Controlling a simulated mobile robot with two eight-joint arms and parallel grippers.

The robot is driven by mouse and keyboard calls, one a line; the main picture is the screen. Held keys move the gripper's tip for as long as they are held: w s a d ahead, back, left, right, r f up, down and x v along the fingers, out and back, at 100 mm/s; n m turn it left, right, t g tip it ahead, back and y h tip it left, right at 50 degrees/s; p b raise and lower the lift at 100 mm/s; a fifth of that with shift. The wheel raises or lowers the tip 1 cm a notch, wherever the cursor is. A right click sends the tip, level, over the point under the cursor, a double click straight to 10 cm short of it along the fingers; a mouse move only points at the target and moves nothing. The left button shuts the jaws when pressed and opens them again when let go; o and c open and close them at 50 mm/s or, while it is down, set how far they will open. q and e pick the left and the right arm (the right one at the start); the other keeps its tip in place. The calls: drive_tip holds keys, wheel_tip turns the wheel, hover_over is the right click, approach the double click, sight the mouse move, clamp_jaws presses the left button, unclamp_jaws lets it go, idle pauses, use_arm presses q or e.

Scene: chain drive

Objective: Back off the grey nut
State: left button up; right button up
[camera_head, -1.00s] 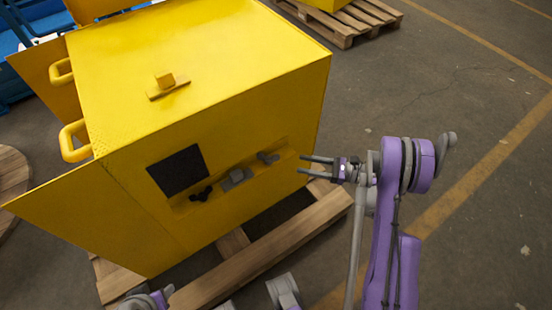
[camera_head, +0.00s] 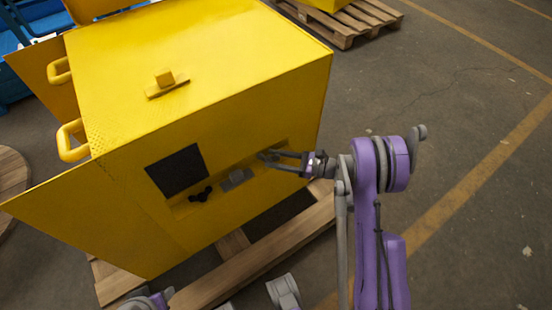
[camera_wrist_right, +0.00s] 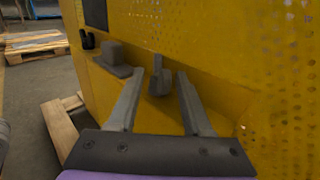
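The grey nut (camera_wrist_right: 159,82), a small grey piece with a narrow upright part, is at the recessed ledge of the yellow housing (camera_head: 240,120). In the head view it is largely covered by my right gripper (camera_head: 268,160). My right gripper is open, its two fingers reaching in toward the housing. In the right wrist view the fingers (camera_wrist_right: 158,85) stand on either side of the grey piece, with visible gaps; I see no clear contact. My left gripper is not clearly in view.
A grey block (camera_head: 236,179) and a black knobbed part (camera_head: 201,194) sit on the same ledge to the left, beside a dark square panel (camera_head: 177,171). The housing stands on a wooden pallet (camera_head: 265,248). Open floor lies to the right.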

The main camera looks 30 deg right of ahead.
clamp_jaws()
drive_tip(key=n+g+y, duration=0.1)
drive_tip(key=g, duration=0.1)
drive_tip(key=n+g+y, duration=0.1)
drive_tip(key=n+g, duration=0.1)
drive_tip(key=shift+w+d+g+y, duration=0.2)
drive_tip(key=shift+w+g+y, duration=0.1)
drive_tip(key=shift+w, duration=0.1)
drive_tip(key=shift+n+g+y+b, duration=0.35)
drive_tip(key=shift+n+g, duration=0.45)
drive_tip(key=shift+g, duration=0.3)
drive_tip(key=shift+o, duration=0.2)
unclamp_jaws()
drive_tip(key=shift+t, duration=0.5)
